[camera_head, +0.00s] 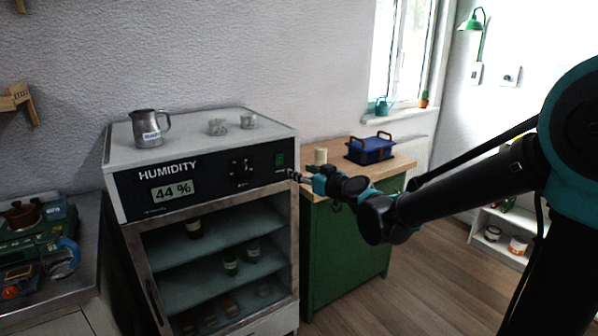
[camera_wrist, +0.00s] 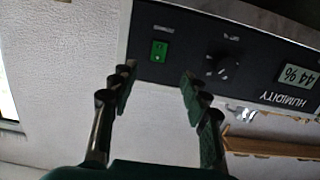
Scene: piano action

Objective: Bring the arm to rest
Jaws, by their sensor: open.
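My gripper (camera_head: 296,177) is at the end of my outstretched arm, in front of the right end of the humidity cabinet's black panel (camera_head: 215,182). In the wrist view my gripper (camera_wrist: 158,80) has its two fingers apart with nothing between them. The wrist view is upside down. It shows the green switch (camera_wrist: 159,51) just beyond the fingertips and the dark knob (camera_wrist: 222,62) to the right. In the head view the green switch (camera_head: 280,159) is lit, and the display (camera_head: 172,191) reads 44 %. I cannot tell whether a fingertip touches the panel.
A metal jug (camera_head: 149,128) and two small cups stand on the cabinet. Its shelves hold several jars. A stove (camera_head: 35,240) is at left. Open floor (camera_head: 430,285) lies at right.

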